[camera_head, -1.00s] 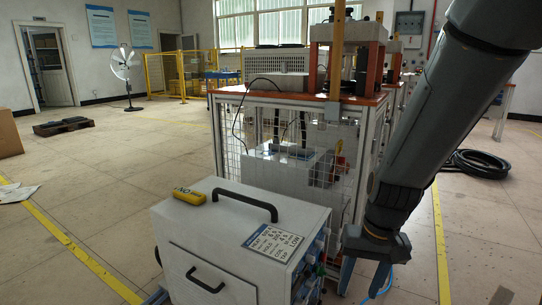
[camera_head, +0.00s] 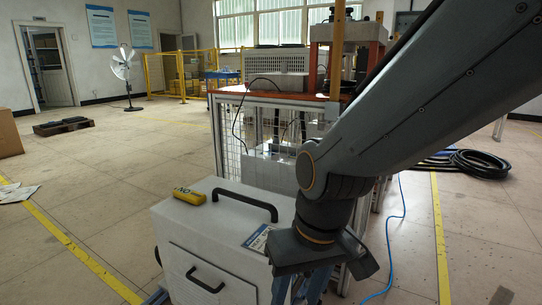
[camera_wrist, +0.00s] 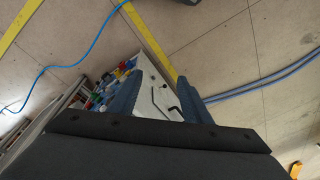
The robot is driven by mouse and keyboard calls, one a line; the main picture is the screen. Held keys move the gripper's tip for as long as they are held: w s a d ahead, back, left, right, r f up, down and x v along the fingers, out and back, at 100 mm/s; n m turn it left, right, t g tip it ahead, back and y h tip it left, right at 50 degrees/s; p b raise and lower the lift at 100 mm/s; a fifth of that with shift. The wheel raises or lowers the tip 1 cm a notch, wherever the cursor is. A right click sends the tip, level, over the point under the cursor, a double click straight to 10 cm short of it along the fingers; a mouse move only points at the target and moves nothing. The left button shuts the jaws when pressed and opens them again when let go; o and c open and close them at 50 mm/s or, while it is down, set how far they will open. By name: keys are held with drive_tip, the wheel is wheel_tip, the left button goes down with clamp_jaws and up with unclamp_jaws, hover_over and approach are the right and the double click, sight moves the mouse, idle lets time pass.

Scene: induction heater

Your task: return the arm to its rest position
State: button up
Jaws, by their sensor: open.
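My arm reaches in from the upper right of the head view and bends down at the wrist. My gripper (camera_head: 297,294) points downward with its blue fingers apart and nothing visible between them. It hangs in front of the right side of the white induction heater box (camera_head: 225,235) and hides part of its label (camera_head: 257,238) and side panel. In the wrist view, the two fingers (camera_wrist: 158,76) stand apart, with the box's white face and colourful side fittings seen beyond them. Whether the gripper touches the box cannot be told.
A yellow tag block (camera_head: 189,195) and a black handle (camera_head: 245,202) are on the box top. A mesh-sided workbench (camera_head: 240,110) stands behind. A blue cable (camera_head: 403,215) and black hose coil (camera_head: 478,163) lie on the right floor. The left floor is mostly open.

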drive_tip(key=s+a+r+n+g+p, duration=0.1)
drive_tip(key=s+a+r+n, duration=0.1)
drive_tip(key=s+a+r, duration=0.4)
drive_tip(key=s+d+r+m+h+p, duration=0.1)
drive_tip(key=d+r+m+p, duration=0.4)
drive_tip(key=d+r+p, duration=1.6)
drive_tip(key=shift+s+r+m+h+p, duration=0.3)
drive_tip(key=shift+r+p, duration=0.7)
drive_tip(key=shift+p, duration=5.65)
drive_tip(key=shift+w, duration=0.1)
